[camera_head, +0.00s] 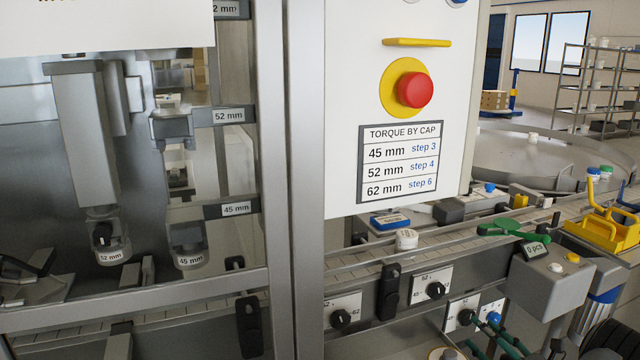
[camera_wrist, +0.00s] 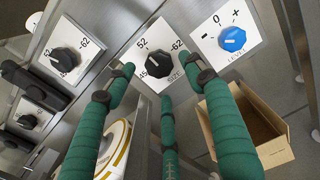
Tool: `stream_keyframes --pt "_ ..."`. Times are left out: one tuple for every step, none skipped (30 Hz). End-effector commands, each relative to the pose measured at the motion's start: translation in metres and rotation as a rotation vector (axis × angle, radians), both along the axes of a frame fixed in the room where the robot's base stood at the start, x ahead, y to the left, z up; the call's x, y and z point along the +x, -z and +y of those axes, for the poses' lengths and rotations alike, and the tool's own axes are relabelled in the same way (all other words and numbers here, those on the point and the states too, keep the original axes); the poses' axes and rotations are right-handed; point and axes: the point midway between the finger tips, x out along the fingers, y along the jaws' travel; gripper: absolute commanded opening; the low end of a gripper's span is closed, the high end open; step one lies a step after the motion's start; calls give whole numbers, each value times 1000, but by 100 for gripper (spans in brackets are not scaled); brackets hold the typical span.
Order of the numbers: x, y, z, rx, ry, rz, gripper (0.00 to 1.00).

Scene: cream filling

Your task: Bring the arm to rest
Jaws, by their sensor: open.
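In the wrist view the fingers are spread apart, empty, in front of a panel. The black size knob (camera_wrist: 159,64), on a white plate marked 45, 52 and 62, lies just beyond the fingertips. I cannot tell whether a tip touches it. In the head view my gripper (camera_head: 490,342) is at the lower right, below the size knob (camera_head: 466,317) and the blue knob (camera_head: 493,318); its lower part is cut off by the frame.
The blue level knob (camera_wrist: 232,38) is right of the size knob. An open cardboard box (camera_wrist: 262,125) stands below it. A grey control box (camera_head: 548,283) reading 0 pcs is close right of my gripper. A white jar (camera_head: 406,240) stands on the conveyor. A red stop button (camera_head: 415,90) is above.

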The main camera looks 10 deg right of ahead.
Motion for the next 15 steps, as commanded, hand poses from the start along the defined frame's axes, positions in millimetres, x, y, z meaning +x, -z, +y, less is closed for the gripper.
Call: stream_keyframes --pt "9 0 3 -1 -4 0 54" --pt "14 0 3 -1 -3 0 54" --pt "20 0 4 -2 -3 0 54" --pt "25 0 5 -1 -2 0 54" --pt "28 0 5 0 -3 0 54" --pt "33 0 5 0 -1 -1 54" --pt "35 0 6 -1 -1 -1 54" --pt "38 0 6 -1 -1 -1 54" --pt "41 0 6 -1 0 0 54" --pt "42 0 6 -1 1 0 54" --pt "44 0 7 0 0 0 54" --pt "45 0 7 0 0 0 54" --pt "46 0 7 1 0 0 54" --pt "46 0 7 -3 0 0 54" --pt "46 0 7 -7 0 -1 54"
